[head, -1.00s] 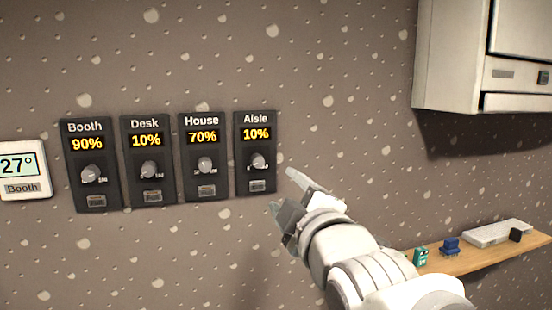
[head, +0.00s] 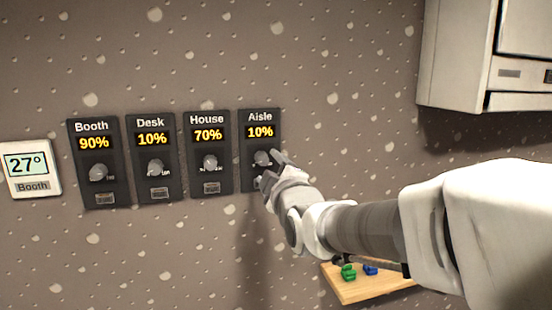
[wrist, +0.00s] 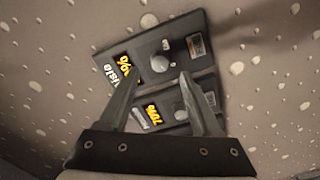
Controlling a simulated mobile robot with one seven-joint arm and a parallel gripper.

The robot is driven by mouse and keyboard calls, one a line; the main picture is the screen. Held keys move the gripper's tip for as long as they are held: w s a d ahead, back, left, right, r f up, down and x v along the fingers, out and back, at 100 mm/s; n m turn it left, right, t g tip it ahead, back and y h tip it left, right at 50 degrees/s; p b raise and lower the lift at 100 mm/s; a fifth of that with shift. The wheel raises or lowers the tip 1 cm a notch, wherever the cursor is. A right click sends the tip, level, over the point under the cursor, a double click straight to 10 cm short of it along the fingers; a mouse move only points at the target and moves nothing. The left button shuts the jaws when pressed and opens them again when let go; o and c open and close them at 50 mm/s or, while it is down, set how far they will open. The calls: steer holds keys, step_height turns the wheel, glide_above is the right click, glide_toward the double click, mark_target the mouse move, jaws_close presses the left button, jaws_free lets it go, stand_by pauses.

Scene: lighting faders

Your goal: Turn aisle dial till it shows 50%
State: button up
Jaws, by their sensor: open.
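The Aisle panel (head: 260,131) is the rightmost of the dark wall panels in the head view, and its display reads 10%. Its round grey dial (head: 262,158) sits below the display; the dial also shows in the wrist view (wrist: 160,63), just beyond the fingertips. My gripper (head: 268,168) is open and empty, close to the lower right of the Aisle dial. In the wrist view its two fingers (wrist: 160,80) are spread, with the dial ahead between their tips. I cannot tell whether a finger touches the panel.
The House panel (head: 209,134) at 70%, Desk panel (head: 152,139) at 10% and Booth panel (head: 94,143) at 90% hang to the left. A thermostat (head: 30,168) reads 27°. A wooden shelf (head: 365,289) with small items is lower right; a pale cabinet (head: 465,60) is upper right.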

mark_target(264, 161)
steer(key=shift+p+x, duration=0.55)
steer(key=shift+x, duration=1.85)
jaws_close()
